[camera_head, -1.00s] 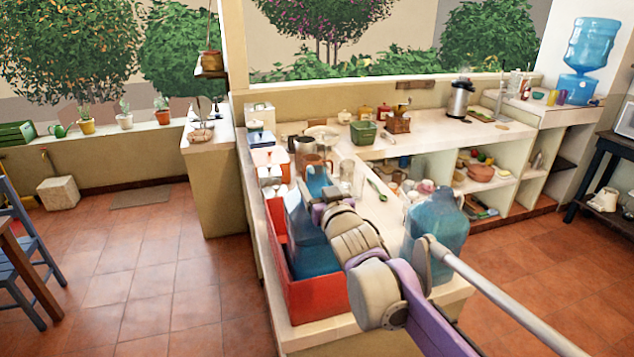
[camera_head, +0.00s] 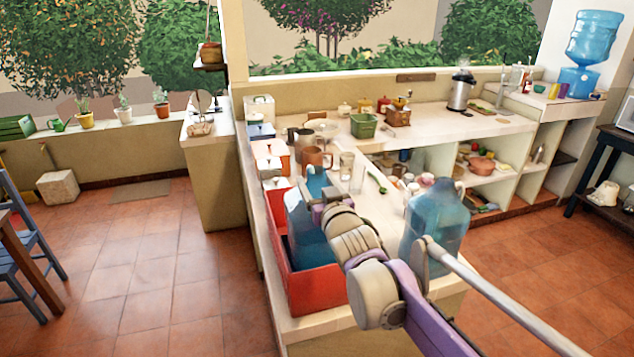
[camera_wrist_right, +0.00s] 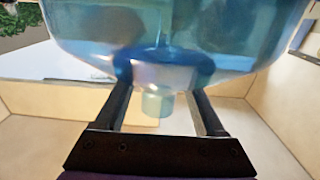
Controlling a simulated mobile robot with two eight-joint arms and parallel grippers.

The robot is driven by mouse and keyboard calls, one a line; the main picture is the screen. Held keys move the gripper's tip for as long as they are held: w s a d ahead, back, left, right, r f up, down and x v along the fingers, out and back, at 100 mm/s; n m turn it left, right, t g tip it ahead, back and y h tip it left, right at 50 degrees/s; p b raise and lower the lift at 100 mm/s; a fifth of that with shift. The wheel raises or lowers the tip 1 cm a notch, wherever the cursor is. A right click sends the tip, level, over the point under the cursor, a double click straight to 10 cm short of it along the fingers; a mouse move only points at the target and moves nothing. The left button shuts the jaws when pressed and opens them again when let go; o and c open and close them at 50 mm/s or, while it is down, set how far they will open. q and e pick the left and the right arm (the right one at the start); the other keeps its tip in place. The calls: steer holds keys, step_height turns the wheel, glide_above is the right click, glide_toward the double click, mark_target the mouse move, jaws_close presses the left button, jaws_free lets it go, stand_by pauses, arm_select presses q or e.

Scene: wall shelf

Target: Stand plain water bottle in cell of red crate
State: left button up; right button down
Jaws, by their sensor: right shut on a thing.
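My right gripper (camera_head: 324,194) is shut on the neck of a translucent blue water bottle (camera_head: 303,228). In the right wrist view the bottle (camera_wrist_right: 180,35) fills the top, and its narrow neck lies between the two fingers of the gripper (camera_wrist_right: 160,108). The bottle looks upright, its lower part behind the front wall of the red crate (camera_head: 318,293). My arm hides part of it. I cannot tell whether its base touches the crate floor, and the cell walls are hardly visible. My left gripper is not in view.
A second blue bottle with a handle (camera_head: 436,225) stands on the counter to the right, partly behind my arm. Cups, a brown mug (camera_head: 316,158) and canisters (camera_head: 271,152) crowd the counter beyond the crate. Tiled floor (camera_head: 180,290) at left is open.

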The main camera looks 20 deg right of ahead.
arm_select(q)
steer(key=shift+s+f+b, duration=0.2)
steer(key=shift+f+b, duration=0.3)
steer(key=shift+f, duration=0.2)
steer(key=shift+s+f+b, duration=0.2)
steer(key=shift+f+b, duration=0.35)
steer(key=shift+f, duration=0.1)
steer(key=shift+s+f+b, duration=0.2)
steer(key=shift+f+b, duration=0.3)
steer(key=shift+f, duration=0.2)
arm_select(e)
step_height(320, 180, down, 7)
steer(key=shift+r, duration=0.2)
jaws_free()
steer(key=shift+s, duration=0.1)
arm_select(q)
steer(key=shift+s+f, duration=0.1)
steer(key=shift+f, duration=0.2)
arm_select(e)
steer(key=s, duration=1)
steer(key=shift+s+d, duration=0.15)
steer(key=shift+s, duration=0.2)
